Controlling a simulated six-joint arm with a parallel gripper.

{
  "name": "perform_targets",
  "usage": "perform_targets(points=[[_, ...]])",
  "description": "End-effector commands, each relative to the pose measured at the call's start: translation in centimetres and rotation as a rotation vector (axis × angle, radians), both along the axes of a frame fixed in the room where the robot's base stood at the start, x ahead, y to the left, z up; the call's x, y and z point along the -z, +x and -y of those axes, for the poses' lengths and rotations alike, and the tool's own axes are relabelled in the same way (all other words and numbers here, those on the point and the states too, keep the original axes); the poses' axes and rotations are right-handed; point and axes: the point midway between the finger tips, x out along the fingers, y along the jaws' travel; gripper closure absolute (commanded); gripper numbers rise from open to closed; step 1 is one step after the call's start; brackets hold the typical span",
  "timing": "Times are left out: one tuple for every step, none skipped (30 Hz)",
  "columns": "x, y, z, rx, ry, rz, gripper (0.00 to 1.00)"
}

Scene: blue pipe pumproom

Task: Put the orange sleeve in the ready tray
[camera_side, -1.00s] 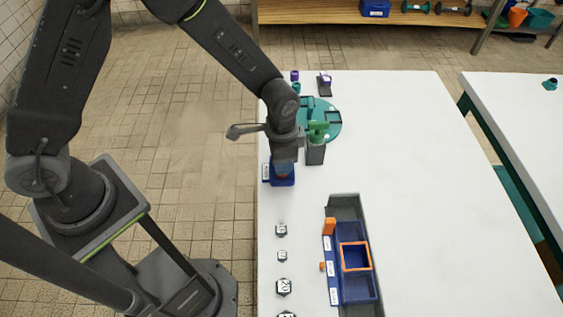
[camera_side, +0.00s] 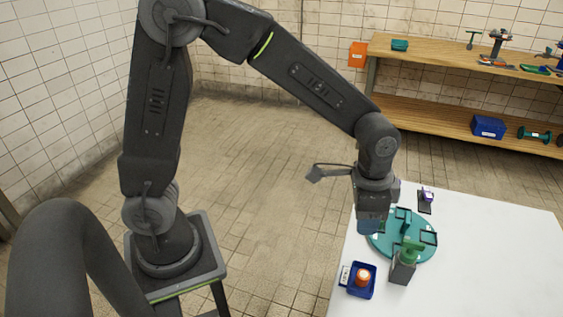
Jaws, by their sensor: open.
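The orange sleeve (camera_side: 362,277), a short round orange piece with a pale top, sits inside a small blue tray (camera_side: 352,291) near the table's left edge. A white label (camera_side: 344,275) is beside the tray's left side; its writing is too small to read. My gripper (camera_side: 369,227) points down behind the tray, over the left edge of the teal round plate. It is open, apart from the sleeve, and nothing shows in it. Its fingertips are small and partly hard to make out.
The teal round plate (camera_side: 420,247) carries dark-edged holders. A grey block with a green top (camera_side: 403,262) stands right of the tray. A purple item on a dark stand (camera_side: 426,195) is farther back. The white table (camera_side: 490,270) is clear to the right.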

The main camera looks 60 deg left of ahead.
Motion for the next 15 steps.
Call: perform_targets(points=[[-2.1, -0.8, -1.2, -0.044, -0.013, 0.039, 0.59], [-3.2, -1.4, -1.9, -0.07, -0.019, 0.058, 0.59], [-4.4, -2.2, -2.8, -0.107, -0.027, 0.084, 0.59], [-5.3, -2.9, -3.4, -0.133, -0.034, 0.103, 0.59], [-6.2, -3.6, -4.0, -0.161, -0.04, 0.122, 0.59], [-7.2, -4.5, -4.8, -0.196, -0.049, 0.147, 0.59], [-7.9, -5.3, -5.4, -0.224, -0.055, 0.166, 0.59], [-8.5, -6.1, -5.9, -0.249, -0.062, 0.185, 0.59], [-9.3, -7.2, -6.6, -0.286, -0.071, 0.211, 0.59], [-9.8, -8.0, -7.1, -0.31, -0.076, 0.231, 0.59], [-10.2, -8.8, -7.6, -0.338, -0.083, 0.249, 0.59], [-10.7, -9.8, -8.2, -0.369, -0.091, 0.275, 0.59], [-10.9, -10.6, -8.5, -0.394, -0.098, 0.291, 0.59], [-11.2, -11.3, -8.9, -0.415, -0.103, 0.307, 0.59], [-11.4, -12.1, -9.3, -0.442, -0.109, 0.328, 0.59]])
